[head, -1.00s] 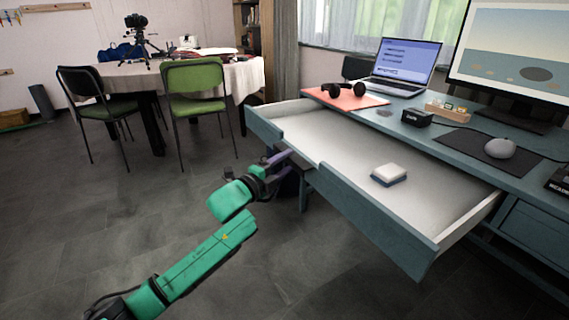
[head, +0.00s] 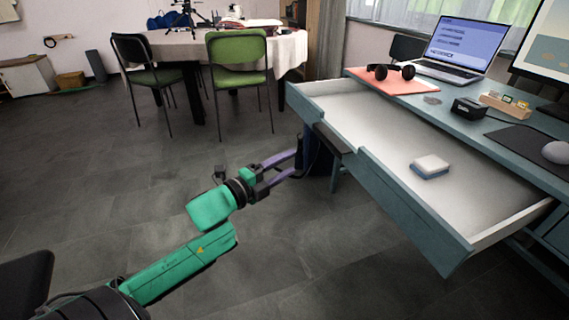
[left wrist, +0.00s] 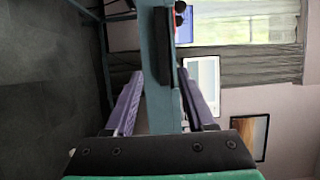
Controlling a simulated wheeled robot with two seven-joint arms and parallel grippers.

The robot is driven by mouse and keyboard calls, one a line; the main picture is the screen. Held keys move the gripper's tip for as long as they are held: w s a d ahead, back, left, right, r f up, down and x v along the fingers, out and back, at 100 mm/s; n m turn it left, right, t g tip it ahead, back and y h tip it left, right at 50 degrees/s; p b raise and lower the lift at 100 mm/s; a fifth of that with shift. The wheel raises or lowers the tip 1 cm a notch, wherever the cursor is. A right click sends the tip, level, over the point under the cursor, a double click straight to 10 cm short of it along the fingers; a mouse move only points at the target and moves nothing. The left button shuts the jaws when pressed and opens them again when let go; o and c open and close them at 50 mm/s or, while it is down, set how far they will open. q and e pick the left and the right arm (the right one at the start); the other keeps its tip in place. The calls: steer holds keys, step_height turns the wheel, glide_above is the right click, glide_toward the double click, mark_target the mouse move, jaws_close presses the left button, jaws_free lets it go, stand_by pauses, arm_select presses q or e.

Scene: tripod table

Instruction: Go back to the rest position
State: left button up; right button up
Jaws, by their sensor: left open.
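My left gripper (head: 297,162) shows in the middle of the head view, with two purple fingers spread and nothing between them. It is in front of the open drawer (head: 440,225), left of the drawer's dark handle (head: 333,143), with a visible gap. In the left wrist view, my left gripper's fingers (left wrist: 162,90) stand apart, and the dark handle (left wrist: 163,48) lies beyond the tips. My green left forearm comes in from the lower left. My right gripper is not in view.
The drawer holds a small white and blue box (head: 430,166). The blue-green desk (head: 470,122) bears a laptop (head: 456,47), headphones (head: 390,72) and a mouse (head: 556,152). A green chair (head: 238,80) and a dark chair (head: 146,82) stand by the covered table.

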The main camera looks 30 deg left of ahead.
arm_select(q)
steer(key=shift+s, duration=0.15)
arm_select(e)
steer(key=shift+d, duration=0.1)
